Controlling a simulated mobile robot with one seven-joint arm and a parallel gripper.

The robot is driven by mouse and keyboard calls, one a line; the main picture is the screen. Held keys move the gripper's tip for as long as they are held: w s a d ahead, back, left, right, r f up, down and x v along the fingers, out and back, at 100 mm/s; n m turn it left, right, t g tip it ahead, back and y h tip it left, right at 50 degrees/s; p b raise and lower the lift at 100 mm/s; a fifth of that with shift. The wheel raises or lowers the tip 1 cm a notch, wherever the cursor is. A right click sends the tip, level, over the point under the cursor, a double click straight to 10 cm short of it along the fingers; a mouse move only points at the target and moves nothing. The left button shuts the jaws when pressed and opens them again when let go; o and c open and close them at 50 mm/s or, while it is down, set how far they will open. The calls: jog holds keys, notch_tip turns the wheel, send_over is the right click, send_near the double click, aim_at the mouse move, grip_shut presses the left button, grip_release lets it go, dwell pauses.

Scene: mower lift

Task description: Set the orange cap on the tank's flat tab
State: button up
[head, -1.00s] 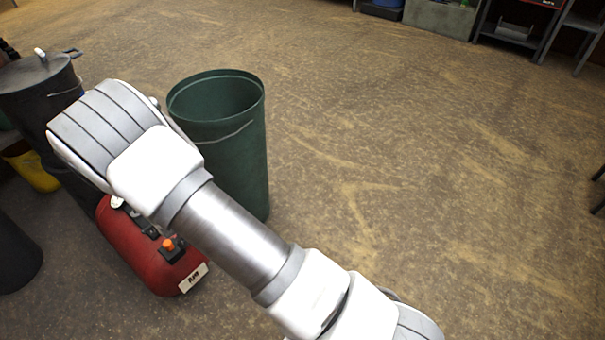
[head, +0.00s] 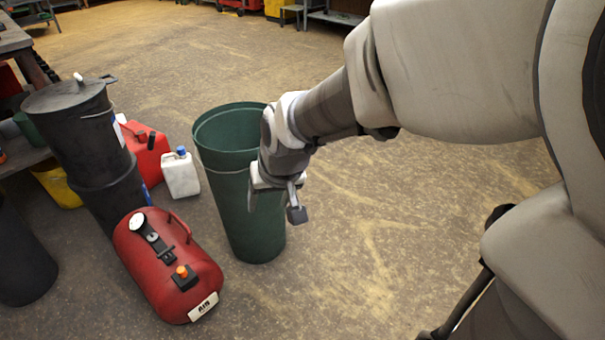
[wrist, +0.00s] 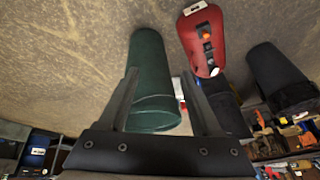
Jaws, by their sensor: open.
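The red tank (head: 150,250) lies on the floor at the lower left of the head view, and shows upside down in the wrist view (wrist: 205,55). The small orange cap (head: 182,270) sits upright on a black square piece (head: 185,280) on the tank's top, near the end with the white label. I cannot tell whether that piece is the flat tab. The cap also shows in the wrist view (wrist: 207,35). My gripper (head: 274,208) is open and empty, in front of the green bin and well to the right of the cap. Its spread fingers show in the wrist view (wrist: 158,75).
The tall green bin (head: 240,215) stands right beside the tank. Black bins (head: 75,130), a red can (head: 148,160) and a white jug (head: 181,175) stand behind the tank. The tank has a gauge (head: 137,222) and a handle (head: 182,226). Floor to the right is open.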

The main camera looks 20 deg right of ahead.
jog(key=s+d+r, duration=0.3)
jog(key=s+r, duration=0.1)
jog(key=s, duration=0.3)
jog(key=s+d+r+t+h, duration=0.1)
jog(key=s+d+r, duration=0.2)
jog(key=s+r, duration=0.2)
jog(key=shift+s, duration=1.2)
jog(key=shift+r, duration=0.15)
notch_tip(320, 180, up, 28)
jog(key=p, duration=2.8)
jog(key=shift+r, duration=0.1)
jog(key=shift+a, duration=0.1)
